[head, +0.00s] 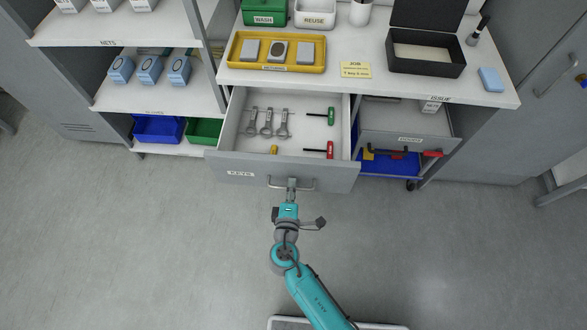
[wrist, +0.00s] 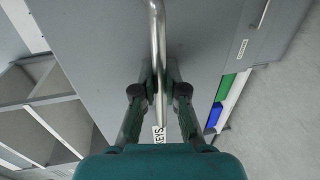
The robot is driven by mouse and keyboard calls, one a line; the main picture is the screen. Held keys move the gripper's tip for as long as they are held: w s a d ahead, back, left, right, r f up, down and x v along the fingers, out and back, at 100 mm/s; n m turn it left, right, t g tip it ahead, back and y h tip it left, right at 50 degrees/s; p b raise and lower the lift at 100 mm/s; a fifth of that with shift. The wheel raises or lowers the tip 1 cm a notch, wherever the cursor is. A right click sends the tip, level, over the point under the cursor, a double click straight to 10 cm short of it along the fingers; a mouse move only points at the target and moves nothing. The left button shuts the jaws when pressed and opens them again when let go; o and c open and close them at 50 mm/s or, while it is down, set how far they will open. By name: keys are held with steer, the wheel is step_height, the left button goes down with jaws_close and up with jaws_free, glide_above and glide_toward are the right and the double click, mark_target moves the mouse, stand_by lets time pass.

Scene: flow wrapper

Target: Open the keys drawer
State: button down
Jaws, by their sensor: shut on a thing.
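The keys drawer (head: 225,162) is pulled well out of the cabinet in the head view, its inside in plain sight. Its grey front bears a KEYS label (head: 240,174) and a metal bar handle (head: 305,187). My gripper (head: 291,184) is at the handle, in front of the drawer. In the wrist view the handle bar (wrist: 158,55) runs between the two fingers of my gripper (wrist: 159,85), which are shut on it. In the drawer lie several grey metal tools (head: 267,123), hex keys with a green handle (head: 331,116) and a red handle (head: 330,150), and a small yellow item (head: 274,150).
Above is a worktop (head: 375,85) with a yellow tray (head: 235,62) and a black box (head: 445,69). Shelves (head: 110,96) stand left. The floor in front is clear.

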steer(key=shift+f+v, duration=0.2)
steer(key=shift+v, duration=0.7)
steer(key=shift+f+v, duration=0.15)
steer(key=shift+v, duration=0.7)
steer(key=shift+s, duration=0.1)
steer(key=c, duration=1.2)
jaws_free()
steer(key=v, duration=0.7)
steer(key=shift+s, duration=0.25)
